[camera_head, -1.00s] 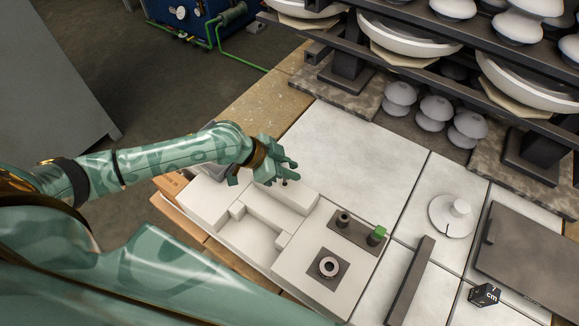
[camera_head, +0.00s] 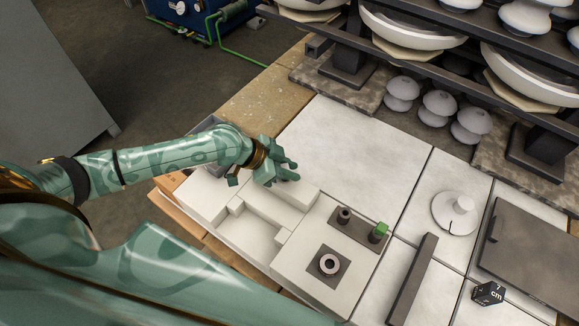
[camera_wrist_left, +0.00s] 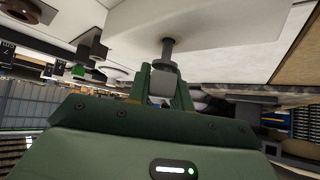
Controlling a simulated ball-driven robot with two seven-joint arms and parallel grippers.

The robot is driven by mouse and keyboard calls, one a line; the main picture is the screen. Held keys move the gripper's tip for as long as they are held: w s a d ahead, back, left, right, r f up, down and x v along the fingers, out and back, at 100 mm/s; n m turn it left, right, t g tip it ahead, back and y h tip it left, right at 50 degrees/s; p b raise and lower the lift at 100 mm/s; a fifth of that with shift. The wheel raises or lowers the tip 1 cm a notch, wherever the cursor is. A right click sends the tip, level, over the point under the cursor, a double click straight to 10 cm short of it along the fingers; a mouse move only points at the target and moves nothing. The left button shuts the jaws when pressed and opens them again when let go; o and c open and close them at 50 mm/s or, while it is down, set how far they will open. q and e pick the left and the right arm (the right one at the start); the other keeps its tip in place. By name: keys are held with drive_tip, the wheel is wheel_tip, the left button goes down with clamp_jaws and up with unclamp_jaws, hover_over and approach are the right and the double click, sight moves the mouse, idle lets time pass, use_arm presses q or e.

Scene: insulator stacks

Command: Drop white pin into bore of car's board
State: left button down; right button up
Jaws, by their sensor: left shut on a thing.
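My left gripper (camera_head: 287,174) is over the stepped white board (camera_head: 262,212) in the head view. In the left wrist view its fingers (camera_wrist_left: 165,88) are shut on a pin (camera_wrist_left: 168,48), with a pale block-like end between the fingers and a greyer collar and shaft. The shaft's far end meets or overlaps a white surface; I cannot tell whether it is in a bore. The fingers hide the pin in the head view. My right gripper is not in view.
A dark plate carries a short hollow post (camera_head: 344,215) and a green-topped post (camera_head: 379,231). A dark bar (camera_head: 411,280), a white knobbed disc (camera_head: 454,212) and a black cube (camera_head: 487,294) lie to the right. The white tabletop (camera_head: 350,155) behind the gripper is clear.

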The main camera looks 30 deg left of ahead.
use_arm(q)
drive_tip(key=shift+f+b, duration=0.5)
drive_tip(key=shift+f, duration=0.3)
drive_tip(key=c, duration=1.2)
unclamp_jaws()
drive_tip(key=shift+o, duration=0.2)
drive_tip(key=p+v, duration=0.3)
drive_tip(key=v, duration=1.3)
drive_tip(key=shift+s+a+r, duration=0.1)
drive_tip(key=shift+s, duration=0.05)
